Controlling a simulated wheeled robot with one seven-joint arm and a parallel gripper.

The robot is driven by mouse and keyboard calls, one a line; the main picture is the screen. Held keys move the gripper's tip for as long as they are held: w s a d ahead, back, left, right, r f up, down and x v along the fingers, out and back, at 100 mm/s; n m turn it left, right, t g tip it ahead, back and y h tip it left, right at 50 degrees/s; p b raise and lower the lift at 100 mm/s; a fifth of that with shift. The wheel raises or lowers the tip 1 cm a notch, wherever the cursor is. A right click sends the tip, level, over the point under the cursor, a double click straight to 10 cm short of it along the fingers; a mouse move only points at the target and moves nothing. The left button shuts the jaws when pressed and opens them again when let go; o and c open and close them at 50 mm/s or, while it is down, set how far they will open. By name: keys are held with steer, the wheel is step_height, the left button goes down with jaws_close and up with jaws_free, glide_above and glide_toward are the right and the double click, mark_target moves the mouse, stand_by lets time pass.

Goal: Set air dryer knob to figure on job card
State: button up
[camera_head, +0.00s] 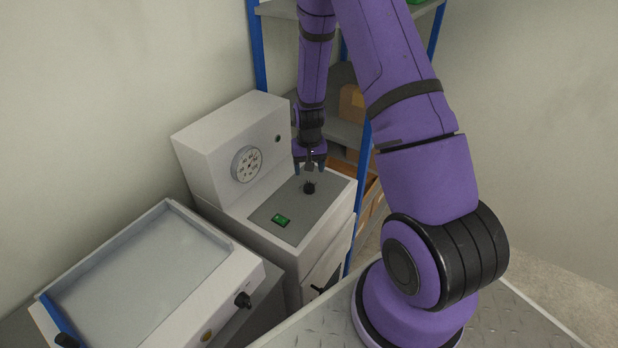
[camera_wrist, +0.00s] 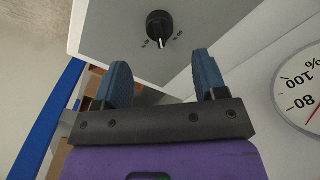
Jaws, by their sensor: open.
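The air dryer is a pale cabinet (camera_head: 236,140) with a dark panel (camera_head: 290,212) on its lower top. A small black knob (camera_head: 309,187) stands on this panel. What looks like the same knob (camera_wrist: 160,25) is at the top of the wrist view, its light pointer toward the bottom of the picture, with small marks beside it too small to read. My gripper (camera_head: 310,168) is open and points down just above the knob; in the wrist view its blue fingertips (camera_wrist: 160,68) are apart with nothing between. I cannot make out a job card.
A round gauge (camera_head: 246,164) is on the upright housing; its 80, 100 and % show in the wrist view (camera_wrist: 303,92). A lit green switch (camera_head: 281,220) is on the panel. A tray-topped unit (camera_head: 150,265) stands left. Blue-posted shelving (camera_head: 257,50) is behind.

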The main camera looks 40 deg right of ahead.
steer(key=shift+r, duration=1.6)
step_height(320, 180, up, 13)
steer(key=n+t, duration=0.1)
glide_above(309, 183)
steer(key=s+a, duration=0.1)
steer(key=a, duration=0.3)
steer(key=s+a+r+n+t, duration=0.1)
steer(key=s+a+r, duration=0.15)
steer(key=r, duration=0.35)
steer(key=s+a+r+t, duration=0.1)
steer(key=s+r, duration=0.3)
steer(key=r, duration=0.2)
steer(key=s+a+r+n+t, duration=0.1)
steer(key=s+a+r, duration=0.1)
steer(key=s+r, duration=0.4)
steer(key=s+a+r+n+t, duration=0.1)
steer(key=s+r, duration=0.5)
steer(key=s, duration=0.7)
steer(key=a+n, duration=0.1)
steer(key=a, duration=0.1)
steer(key=shift+a+r, duration=0.3)
steer(key=shift+a, duration=0.05)
